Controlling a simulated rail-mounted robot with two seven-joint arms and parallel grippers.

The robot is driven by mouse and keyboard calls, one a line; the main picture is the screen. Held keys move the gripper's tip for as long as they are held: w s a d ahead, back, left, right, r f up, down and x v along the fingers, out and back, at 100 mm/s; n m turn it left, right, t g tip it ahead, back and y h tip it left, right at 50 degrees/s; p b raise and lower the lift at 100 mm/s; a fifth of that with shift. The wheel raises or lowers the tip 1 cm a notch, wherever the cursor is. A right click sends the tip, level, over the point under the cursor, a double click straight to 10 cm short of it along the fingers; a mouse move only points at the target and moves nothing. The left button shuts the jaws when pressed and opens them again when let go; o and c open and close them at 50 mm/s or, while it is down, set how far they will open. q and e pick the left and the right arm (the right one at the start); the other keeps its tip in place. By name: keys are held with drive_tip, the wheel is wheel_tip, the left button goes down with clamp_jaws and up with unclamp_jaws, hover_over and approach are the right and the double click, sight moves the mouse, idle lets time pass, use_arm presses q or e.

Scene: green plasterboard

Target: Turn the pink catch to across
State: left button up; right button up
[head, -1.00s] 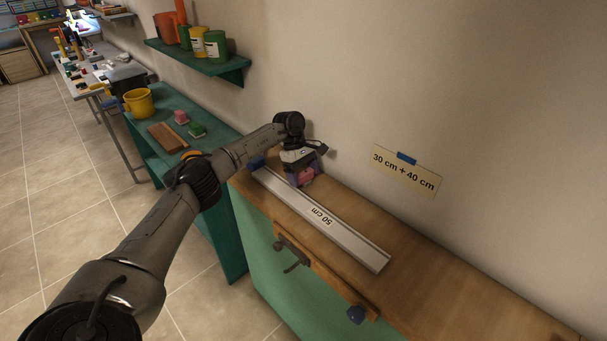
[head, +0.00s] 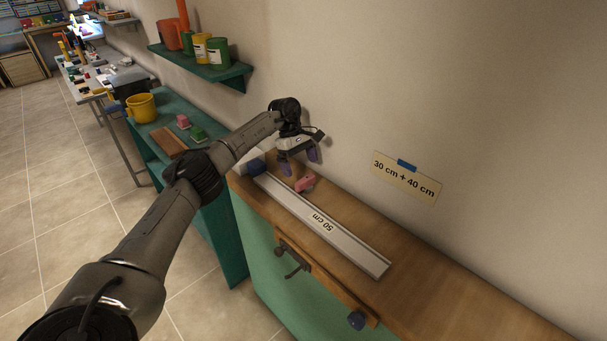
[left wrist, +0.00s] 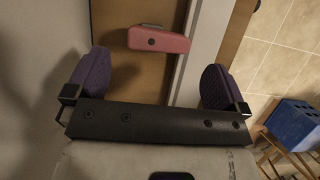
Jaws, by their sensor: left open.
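The pink catch (head: 304,183) sits on the wooden bench top beside the long pale rail marked 50 cm (head: 345,241). In the left wrist view the catch (left wrist: 159,39) lies roughly crosswise to the rail (left wrist: 203,45), its right end at or over the rail's near edge; contact is unclear. My left gripper (head: 298,162) is open and empty above the catch, with its purple fingertips apart. In the left wrist view the catch shows beyond the gap between the fingers (left wrist: 155,78), touching neither. My right gripper is not in view.
A blue block (head: 257,167) is at the rail's far end. A wooden strip with a dark catch (head: 290,262) and a blue knob (head: 356,320) is on the bench front. A wall card (head: 406,180) reads 30 cm + 40 cm. The bench top right of the rail is clear.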

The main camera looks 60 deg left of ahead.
use_arm(q)
drive_tip(key=p+v, duration=0.1)
drive_tip(key=v, duration=0.7)
idle(0.6)
